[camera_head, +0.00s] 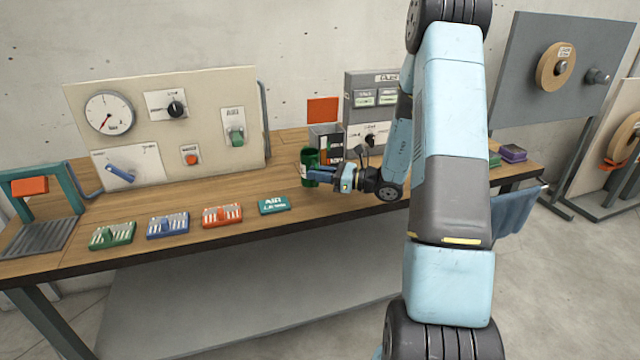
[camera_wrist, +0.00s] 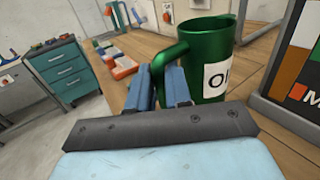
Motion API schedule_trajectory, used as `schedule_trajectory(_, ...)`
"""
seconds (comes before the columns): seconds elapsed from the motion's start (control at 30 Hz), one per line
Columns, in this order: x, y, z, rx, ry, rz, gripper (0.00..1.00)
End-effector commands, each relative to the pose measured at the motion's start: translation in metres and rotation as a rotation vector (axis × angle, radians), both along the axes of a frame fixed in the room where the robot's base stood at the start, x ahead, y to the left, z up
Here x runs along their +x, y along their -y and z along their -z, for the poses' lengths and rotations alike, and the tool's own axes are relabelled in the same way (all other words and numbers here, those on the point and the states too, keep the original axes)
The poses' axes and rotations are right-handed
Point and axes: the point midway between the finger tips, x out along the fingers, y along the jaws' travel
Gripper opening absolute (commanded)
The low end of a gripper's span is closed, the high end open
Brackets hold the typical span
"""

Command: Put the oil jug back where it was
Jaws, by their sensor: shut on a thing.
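The oil jug (camera_wrist: 212,45) is a dark green vessel with a white label, of which "O" and part of another letter show. In the head view the jug (camera_head: 309,160) is upright at the middle of the wooden bench. My gripper (camera_wrist: 172,85) is shut on the jug's handle, with its blue fingers on either side of it. In the head view my gripper (camera_head: 312,176) reaches in from the right and hides part of the jug. The jug's base is hidden behind the gripper, so I cannot tell whether it touches the bench.
Several coloured blocks and a green "AIR" block (camera_head: 274,205) lie along the front edge. An open-fronted box (camera_head: 327,133) and a grey control box (camera_head: 365,84) stand close behind the jug.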

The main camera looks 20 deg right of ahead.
Motion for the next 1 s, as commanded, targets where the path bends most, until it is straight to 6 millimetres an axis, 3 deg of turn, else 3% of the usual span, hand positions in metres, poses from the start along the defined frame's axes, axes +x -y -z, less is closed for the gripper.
schedule_trajectory(0.3,0.004,-0.001,0.032,0.001,-0.002,-0.001,0.0)
schedule_trajectory(0.7,0.004,0.0,0.038,0.001,-0.001,0.001,0.0)
schedule_trajectory(0.73,0.004,0.0,0.037,0.001,-0.001,0.001,0.22)
schedule_trajectory(1.0,0.004,0.0,0.037,0.001,-0.001,0.001,0.44)
